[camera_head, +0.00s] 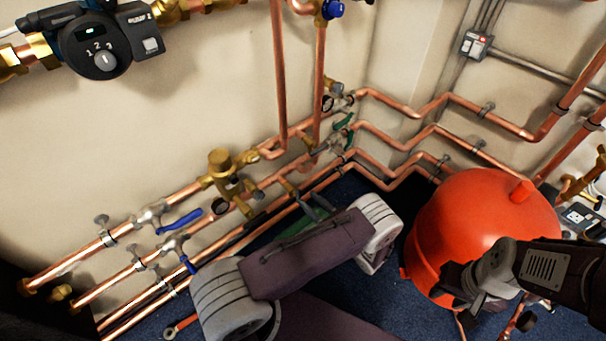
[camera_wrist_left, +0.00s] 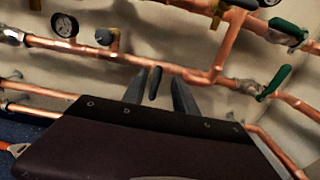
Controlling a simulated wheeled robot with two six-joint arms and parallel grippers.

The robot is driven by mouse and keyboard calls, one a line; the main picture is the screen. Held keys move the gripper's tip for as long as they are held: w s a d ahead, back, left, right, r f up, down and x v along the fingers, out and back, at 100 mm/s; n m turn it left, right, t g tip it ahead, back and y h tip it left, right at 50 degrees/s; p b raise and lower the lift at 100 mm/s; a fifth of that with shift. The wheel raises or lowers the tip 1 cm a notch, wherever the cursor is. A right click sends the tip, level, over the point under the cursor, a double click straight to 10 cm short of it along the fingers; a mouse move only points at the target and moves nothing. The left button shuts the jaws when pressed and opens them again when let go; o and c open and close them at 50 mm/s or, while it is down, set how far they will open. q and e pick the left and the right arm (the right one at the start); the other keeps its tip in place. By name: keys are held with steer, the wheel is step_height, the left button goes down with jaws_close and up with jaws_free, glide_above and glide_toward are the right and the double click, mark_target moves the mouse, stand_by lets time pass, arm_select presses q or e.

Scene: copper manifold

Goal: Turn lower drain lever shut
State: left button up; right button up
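Two green levers sit at the far end of the copper pipes, an upper green lever (camera_head: 343,120) and a lower green lever (camera_head: 350,138). In the left wrist view the upper green lever (camera_wrist_left: 290,29) and lower green lever (camera_wrist_left: 275,82) are at the right. Two blue levers are at the left, an upper blue lever (camera_head: 180,222) and a lower blue lever (camera_head: 188,264). I cannot tell which is the drain lever. My left gripper (camera_head: 311,204) is open near the lower pipes; its fingers (camera_wrist_left: 160,86) touch no lever visibly. My right gripper (camera_head: 474,300) is at the right.
A red tank (camera_head: 480,225) stands on the blue floor at the right. A brass valve (camera_head: 222,170) and a pressure gauge (camera_wrist_left: 64,25) sit on the pipes. A dark control unit (camera_head: 98,45) is at the upper left. My left forearm hides part of the lower pipes.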

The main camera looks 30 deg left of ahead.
mark_target(296, 189)
arm_select(q)
steer(key=b+x, duration=0.3)
steer(key=x, duration=0.5)
steer(key=shift+a+f, duration=0.15)
steer(key=shift+a, duration=0.15)
steer(key=shift+w+a, duration=0.1)
steer(key=shift+a, duration=0.15)
jaws_close()
